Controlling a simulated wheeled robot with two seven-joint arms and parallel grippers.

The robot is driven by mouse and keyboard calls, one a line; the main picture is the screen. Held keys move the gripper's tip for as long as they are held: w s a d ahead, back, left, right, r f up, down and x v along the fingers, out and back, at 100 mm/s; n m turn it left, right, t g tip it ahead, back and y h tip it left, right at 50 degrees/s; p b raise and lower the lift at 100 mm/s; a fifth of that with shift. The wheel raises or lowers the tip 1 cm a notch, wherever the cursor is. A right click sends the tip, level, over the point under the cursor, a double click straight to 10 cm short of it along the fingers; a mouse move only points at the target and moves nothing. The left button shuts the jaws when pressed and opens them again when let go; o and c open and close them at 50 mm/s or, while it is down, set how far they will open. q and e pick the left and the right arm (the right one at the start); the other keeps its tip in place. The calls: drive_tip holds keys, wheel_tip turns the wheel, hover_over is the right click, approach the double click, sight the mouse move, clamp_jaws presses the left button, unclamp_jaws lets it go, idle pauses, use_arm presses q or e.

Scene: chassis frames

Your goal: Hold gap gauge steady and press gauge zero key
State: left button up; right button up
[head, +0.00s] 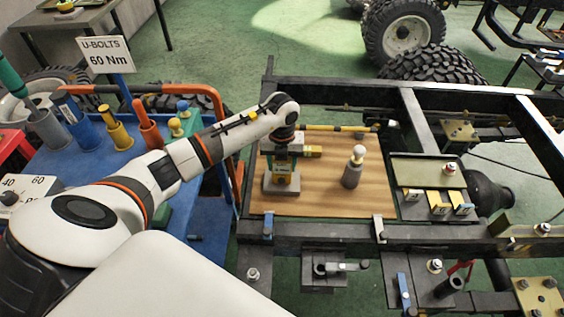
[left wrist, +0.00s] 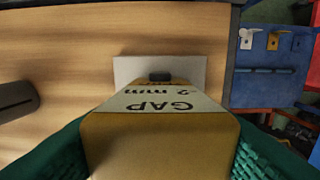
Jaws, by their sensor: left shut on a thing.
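The gap gauge (head: 282,181) is a yellow-brown block on a grey base, standing on a wooden board (head: 325,192). In the left wrist view the gauge (left wrist: 160,135) fills the middle, with a white label reading "GAP 2 mm", upside down there. A small dark key-like piece (left wrist: 160,76) shows just beyond the label, against the pale base (left wrist: 125,70); I cannot tell for sure that it is the zero key. My left gripper (head: 283,164) comes down from above and is shut on the gauge, its green finger pads on either side. My right gripper is not in view.
A grey cylinder with a cream knob (head: 353,170) stands on the board to the right. Black chassis rails (head: 330,232) surround the board. A tray with several labelled blocks (head: 440,202) is further right. A blue cart (head: 100,165) with coloured tool handles stands at left.

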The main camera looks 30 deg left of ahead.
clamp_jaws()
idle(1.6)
